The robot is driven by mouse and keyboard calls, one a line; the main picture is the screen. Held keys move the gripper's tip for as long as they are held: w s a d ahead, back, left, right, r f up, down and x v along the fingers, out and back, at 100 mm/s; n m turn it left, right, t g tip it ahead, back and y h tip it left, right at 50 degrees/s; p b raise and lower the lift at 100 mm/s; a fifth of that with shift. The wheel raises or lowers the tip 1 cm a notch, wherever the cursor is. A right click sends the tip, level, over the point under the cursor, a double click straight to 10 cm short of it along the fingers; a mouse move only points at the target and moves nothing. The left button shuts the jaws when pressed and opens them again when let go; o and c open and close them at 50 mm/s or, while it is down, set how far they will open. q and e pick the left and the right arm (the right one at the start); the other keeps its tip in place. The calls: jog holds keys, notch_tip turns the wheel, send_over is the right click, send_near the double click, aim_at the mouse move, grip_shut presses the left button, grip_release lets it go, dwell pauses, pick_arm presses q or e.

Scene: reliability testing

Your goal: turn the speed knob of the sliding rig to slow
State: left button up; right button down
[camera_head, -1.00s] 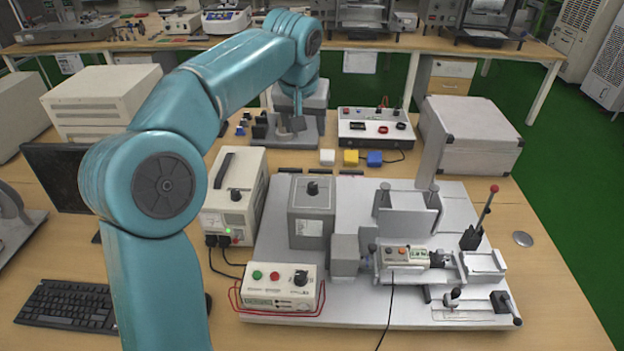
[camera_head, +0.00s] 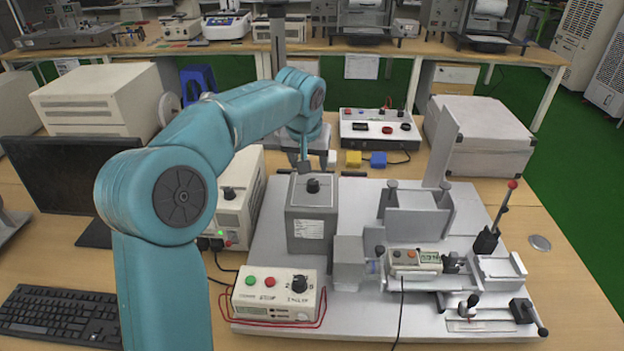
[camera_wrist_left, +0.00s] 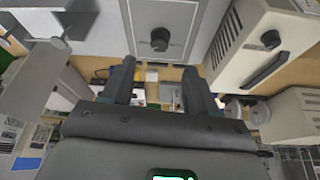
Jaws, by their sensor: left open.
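The sliding rig stands on a light grey base plate (camera_head: 360,320). At its front left is a cream control box (camera_head: 250,302) with a green button, a red button and a black knob (camera_head: 300,284); its lettering is too small to read. Behind it stands a grey box (camera_head: 306,229) with another black knob (camera_head: 313,186) on top, also seen in the left wrist view (camera_wrist_left: 160,39). I cannot tell which knob sets the speed. My left gripper (camera_head: 307,164) is open and empty, just behind the grey box's knob; its two fingers (camera_wrist_left: 158,82) are apart, touching neither knob. My right gripper is out of view.
A cream power unit (camera_head: 236,207) stands left of the grey box. The slide carriage (camera_head: 417,259) and an upright red-tipped lever (camera_head: 500,210) are to the right. Yellow (camera_head: 353,159) and blue (camera_head: 378,159) blocks lie behind the plate.

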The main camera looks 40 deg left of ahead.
aim_at(313, 182)
pick_arm(q)
jog(key=x, duration=0.9)
jog(key=shift+w+a+f, duration=0.1)
jog(key=shift+w, duration=0.05)
jog(key=shift+c, duration=0.9)
jog(key=c, duration=0.8)
